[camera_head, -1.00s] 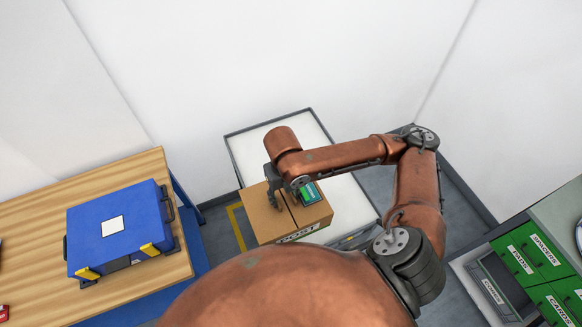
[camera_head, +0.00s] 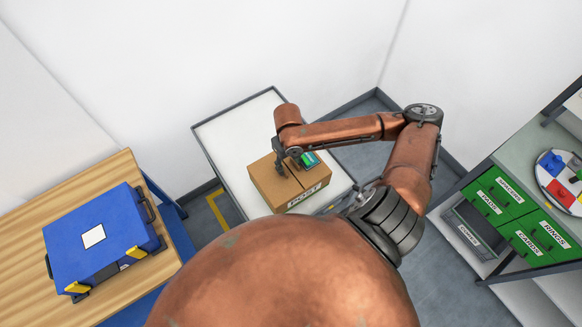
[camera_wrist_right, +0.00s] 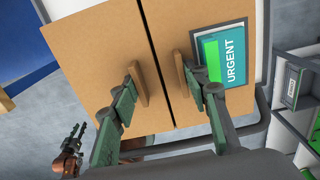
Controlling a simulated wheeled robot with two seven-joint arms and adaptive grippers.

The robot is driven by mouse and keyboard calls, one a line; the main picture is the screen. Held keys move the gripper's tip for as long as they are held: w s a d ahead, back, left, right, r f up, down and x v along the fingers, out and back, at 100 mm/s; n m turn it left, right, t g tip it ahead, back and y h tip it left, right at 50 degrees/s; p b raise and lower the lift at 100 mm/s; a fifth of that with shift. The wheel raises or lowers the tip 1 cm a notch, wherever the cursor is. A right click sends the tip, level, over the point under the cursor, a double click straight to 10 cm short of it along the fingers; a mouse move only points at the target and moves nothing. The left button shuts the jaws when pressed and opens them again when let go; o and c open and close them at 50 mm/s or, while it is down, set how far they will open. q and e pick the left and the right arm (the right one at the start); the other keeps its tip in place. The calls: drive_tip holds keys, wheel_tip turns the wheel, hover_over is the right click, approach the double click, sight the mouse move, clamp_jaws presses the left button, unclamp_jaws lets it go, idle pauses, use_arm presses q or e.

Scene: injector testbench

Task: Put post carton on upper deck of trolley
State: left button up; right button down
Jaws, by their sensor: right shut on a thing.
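The post carton (camera_head: 272,187) is a brown box with a white POST label on its front. It appears over the white upper deck (camera_head: 237,142) of the trolley; I cannot tell whether it touches the deck. My right gripper (camera_head: 293,163) is at the carton's top, beside the green label. In the right wrist view its fingers (camera_wrist_right: 163,82) straddle the middle seam, shut on tan parts of the carton top (camera_wrist_right: 90,60), beside the URGENT label (camera_wrist_right: 222,58). What seems to be my left gripper (camera_wrist_right: 76,134) shows small at the lower left there.
A wooden bench (camera_head: 112,178) with a blue case (camera_head: 105,250) stands at left. A shelf unit with green drawers (camera_head: 493,203) and a round tray of coloured pieces (camera_head: 543,172) stands at right. Walls close off the back. Grey floor shows between trolley and shelf.

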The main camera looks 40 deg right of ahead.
sight(291, 167)
drive_tip(key=shift+d+f, duration=0.3)
drive_tip(key=shift+f, duration=0.15)
drive_tip(key=f, duration=0.2)
drive_tip(key=shift+d+f+p, duration=0.3)
drive_tip(key=shift+p, duration=0.1)
drive_tip(key=shift+w+f, duration=0.1)
drive_tip(key=shift+f, duration=0.55)
drive_tip(key=c, duration=1.1)
unclamp_jaws()
wheel_tip(291, 167, up, 12)
drive_tip(key=shift+b, duration=0.45)
